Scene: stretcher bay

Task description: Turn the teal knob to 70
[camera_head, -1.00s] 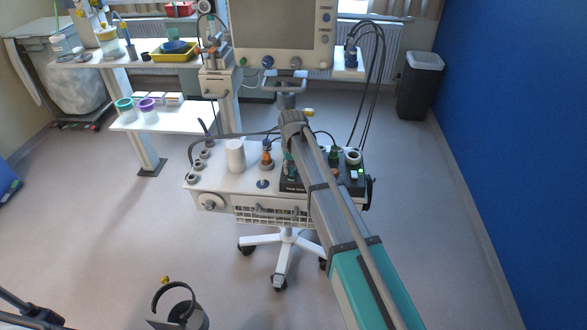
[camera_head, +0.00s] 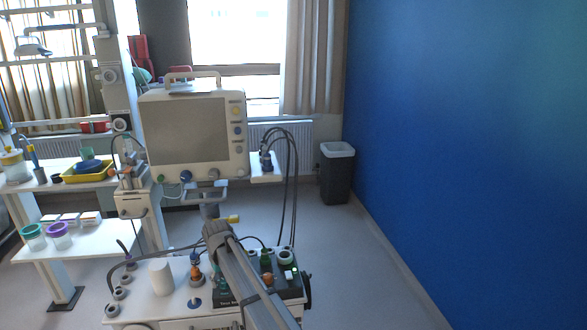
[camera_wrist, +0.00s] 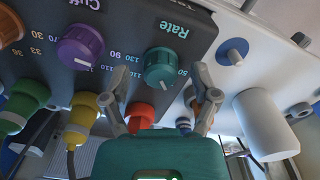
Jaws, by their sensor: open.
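In the wrist view, the teal knob (camera_wrist: 160,68) is on a dark panel under the word "Rate", with scale numbers around it; 50 is legible at its right. The knob's exact setting is not clear to me. My gripper (camera_wrist: 159,76) is open, with one finger on each side of the knob in the picture and the knob seen between the tips. I cannot tell whether the fingers touch it. In the head view, my arm reaches over the equipment cart (camera_head: 140,311) and hides the fingertips and the teal knob.
A purple "Cuff" knob (camera_wrist: 81,46) and an orange knob (camera_wrist: 10,25) sit left of the teal one. Green (camera_wrist: 26,98), yellow (camera_wrist: 80,115) and red (camera_wrist: 140,112) connectors line the panel's edge. A white cylinder (camera_wrist: 264,122) stands at right. A monitor (camera_head: 190,130) rises behind the cart.

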